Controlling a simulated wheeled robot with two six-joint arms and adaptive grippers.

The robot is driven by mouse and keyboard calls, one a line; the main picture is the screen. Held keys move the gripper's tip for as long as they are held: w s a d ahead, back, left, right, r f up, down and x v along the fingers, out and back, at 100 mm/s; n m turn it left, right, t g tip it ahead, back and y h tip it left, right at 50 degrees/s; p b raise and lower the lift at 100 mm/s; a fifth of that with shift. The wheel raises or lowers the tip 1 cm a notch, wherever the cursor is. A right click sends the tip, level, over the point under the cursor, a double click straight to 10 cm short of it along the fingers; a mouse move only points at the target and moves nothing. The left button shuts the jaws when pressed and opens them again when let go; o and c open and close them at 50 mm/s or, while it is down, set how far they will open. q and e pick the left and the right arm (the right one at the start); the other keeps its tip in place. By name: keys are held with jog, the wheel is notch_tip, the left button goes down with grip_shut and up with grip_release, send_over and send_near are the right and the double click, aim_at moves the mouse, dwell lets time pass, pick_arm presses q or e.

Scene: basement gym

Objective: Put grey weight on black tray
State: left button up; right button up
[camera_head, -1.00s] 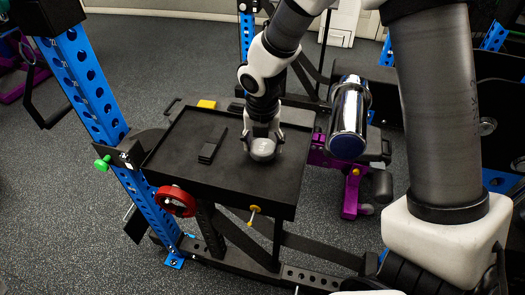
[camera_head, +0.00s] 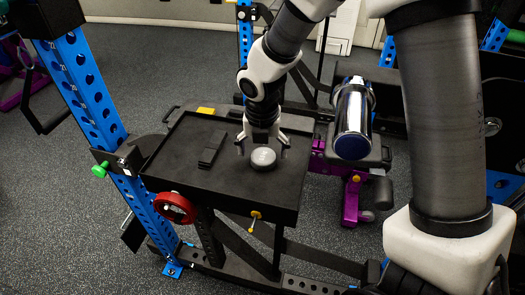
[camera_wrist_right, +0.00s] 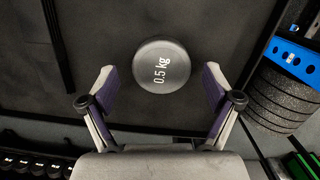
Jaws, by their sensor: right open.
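The grey weight (camera_head: 263,158) is a round disc resting on the black tray (camera_head: 235,195). In the right wrist view the weight (camera_wrist_right: 161,67) shows the print "0.5 kg", and the dark tray surface (camera_wrist_right: 100,35) lies around it. My right gripper (camera_head: 262,138) is open and empty just above and behind the weight. In the right wrist view the fingers of my right gripper (camera_wrist_right: 160,95) are spread wide, with clear gaps on both sides of the weight. My left gripper is not in view.
A flat black object (camera_head: 211,150) lies on the tray left of the weight. A blue rack upright (camera_head: 88,90) stands to the left, with a red ring (camera_head: 174,208) below the tray. A shiny cylinder (camera_head: 352,120) is to the right. The tray's front area is bare.

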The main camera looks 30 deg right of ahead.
aim_at(262, 161)
notch_tip(262, 161, up, 11)
jog(key=s+p, duration=0.1)
jog(key=p, duration=0.1)
jog(key=shift+a, duration=0.45)
jog(key=shift+s+r, duration=0.1)
